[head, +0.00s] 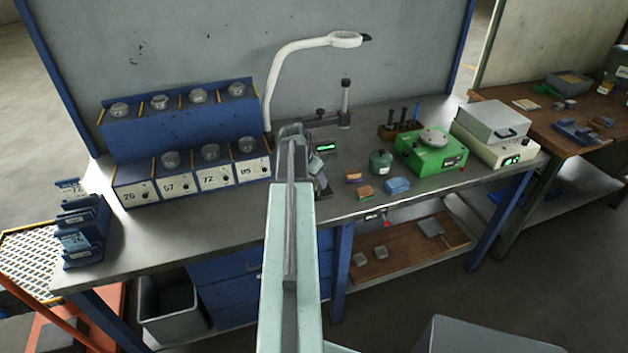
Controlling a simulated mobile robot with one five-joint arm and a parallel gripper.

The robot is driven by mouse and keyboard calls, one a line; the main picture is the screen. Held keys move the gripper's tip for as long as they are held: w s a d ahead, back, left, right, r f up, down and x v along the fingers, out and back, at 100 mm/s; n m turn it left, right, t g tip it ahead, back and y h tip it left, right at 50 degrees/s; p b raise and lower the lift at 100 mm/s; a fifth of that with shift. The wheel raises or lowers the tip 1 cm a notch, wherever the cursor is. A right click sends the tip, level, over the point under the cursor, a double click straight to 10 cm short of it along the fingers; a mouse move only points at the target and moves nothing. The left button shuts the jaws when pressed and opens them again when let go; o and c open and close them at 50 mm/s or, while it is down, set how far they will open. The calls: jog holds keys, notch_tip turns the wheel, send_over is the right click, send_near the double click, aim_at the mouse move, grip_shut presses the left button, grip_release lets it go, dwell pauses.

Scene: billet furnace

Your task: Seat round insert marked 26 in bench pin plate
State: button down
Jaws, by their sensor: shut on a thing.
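My arm reaches up the middle of the head view, over the bench. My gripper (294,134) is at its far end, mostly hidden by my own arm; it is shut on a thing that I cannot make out. The blue rack (150,138) holds several grey round inserts in two tiers. Its lower front has labels including 26 (131,196), 57 and 72. No insert shows above the 26 label, while one (170,160) stands above 57. I cannot make out the bench pin plate; grey parts (321,183) just right of my arm are partly covered.
A white lamp (300,48) arches behind my arm. A small green display (327,147) is right of the arm. Further right are a green canister (380,162), coloured blocks (397,186) and a green machine (432,150). Blue holders (82,232) stand at the left bench end.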

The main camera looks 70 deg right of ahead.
aim_at(314, 181)
jog(key=shift+w+d+r, duration=0.1)
jog(key=shift+w+d, duration=0.2)
jog(key=shift+w, duration=0.15)
dwell(0.4)
jog(key=shift+d+r+p, duration=0.1)
jog(key=shift+r+p, duration=0.2)
jog(key=shift+p, duration=0.15)
jog(key=shift+w+r, duration=0.1)
jog(key=shift+r, duration=0.1)
jog(key=shift+r+p, duration=0.25)
jog(key=shift+p, duration=0.15)
jog(key=shift+s, duration=0.4)
dwell(0.4)
jog(key=shift+r+p, duration=0.75)
jog(key=shift+p, duration=0.05)
jog(key=shift+a, duration=0.3)
